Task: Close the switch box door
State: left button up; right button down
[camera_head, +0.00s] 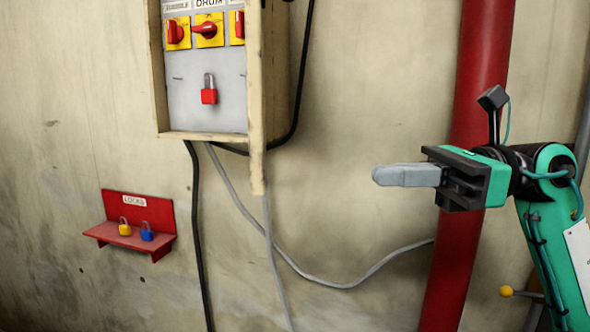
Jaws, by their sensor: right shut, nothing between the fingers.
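The switch box (208,120) hangs on the wall at the upper left, its top cut off by the picture edge. Its front is uncovered and shows red rotary switches on yellow plates (208,30) and a red padlock (209,96). The beige door (257,110) stands open on the box's right side, seen nearly edge-on and pointing towards me. My right gripper (378,175) is to the right of the door and lower than most of it, clear of it, with its fingers closed together and empty, pointing left. My left gripper is not in view.
A red shelf marked LOCKS (160,243) holds a yellow padlock (125,227) and a blue padlock (146,231) at the lower left. A red pipe (480,60) runs down behind my right gripper. Cables (198,230) hang below the box. The wall between door and gripper is clear.

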jog(key=s+a+p, duration=0.1)
jog(key=a+p, duration=0.5)
jog(key=a, duration=0.6)
